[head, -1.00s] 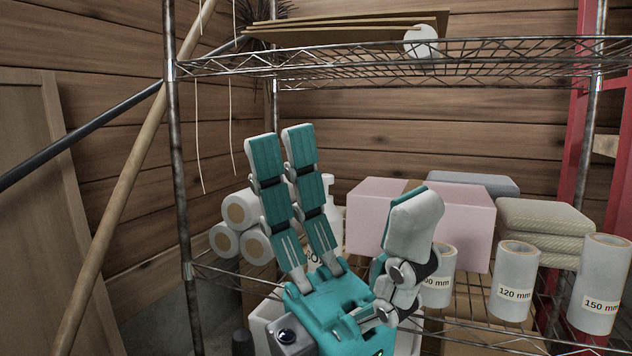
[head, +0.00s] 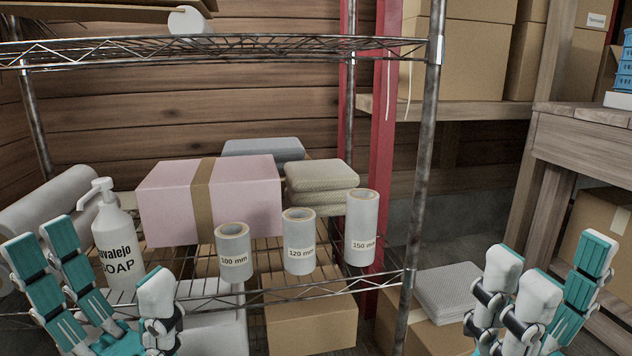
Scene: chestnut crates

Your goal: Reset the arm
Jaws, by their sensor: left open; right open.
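My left gripper (head: 103,280) is at the lower left of the head view, in front of the wire shelf. Its teal and grey fingers are spread open and nothing is between them. My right gripper (head: 548,290) is at the lower right, to the right of the shelf's front post. Its fingers are open and empty. Both arms behind the grippers are out of view.
The wire shelf (head: 300,296) holds a soap bottle (head: 117,245), a pink box (head: 165,205), folded cloths (head: 318,178) and rolls marked 100 mm (head: 233,243), 120 mm (head: 298,235) and 150 mm (head: 362,215). A wooden bench (head: 575,150) stands at the right.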

